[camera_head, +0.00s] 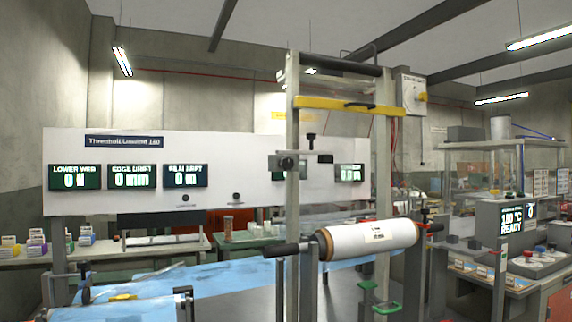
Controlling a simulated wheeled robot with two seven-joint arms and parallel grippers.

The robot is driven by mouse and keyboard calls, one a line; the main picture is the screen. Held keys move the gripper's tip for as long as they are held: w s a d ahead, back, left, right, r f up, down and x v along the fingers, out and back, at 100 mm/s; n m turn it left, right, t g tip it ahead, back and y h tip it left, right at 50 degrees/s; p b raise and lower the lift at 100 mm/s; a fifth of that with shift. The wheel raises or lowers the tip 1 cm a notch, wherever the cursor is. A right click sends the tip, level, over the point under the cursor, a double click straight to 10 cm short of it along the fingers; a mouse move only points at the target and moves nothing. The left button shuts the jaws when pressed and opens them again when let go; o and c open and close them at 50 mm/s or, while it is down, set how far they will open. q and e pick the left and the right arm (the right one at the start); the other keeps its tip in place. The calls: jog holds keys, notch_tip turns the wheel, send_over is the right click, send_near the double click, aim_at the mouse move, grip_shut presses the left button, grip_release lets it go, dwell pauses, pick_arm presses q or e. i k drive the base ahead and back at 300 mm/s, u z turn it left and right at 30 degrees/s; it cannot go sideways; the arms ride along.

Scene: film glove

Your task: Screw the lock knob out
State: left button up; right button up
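A black T-shaped knob (311,140) stands above a small block-like bracket (290,163) on the left grey upright of the machine frame. I cannot tell for certain whether it is the lock knob. Another black handle (282,249) sticks out at the roll's left end. Neither of my grippers can be made out in this view.
A white panel (240,150) with green displays stands behind the frame. A yellow bar (335,104) crosses the uprights. Blue film (240,275) covers the low table at left. Green-handled parts (387,307) sit below the roll. A bench with a glass-sided unit stands at right.

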aim_at(287, 163)
jog(key=z, duration=0.35)
jog(key=k, duration=0.3)
jog(key=u, duration=1.2)
jog(key=i, duration=1)
jog(key=z, duration=1.15)
jog(key=i, duration=0.2)
jog(key=z, duration=0.25)
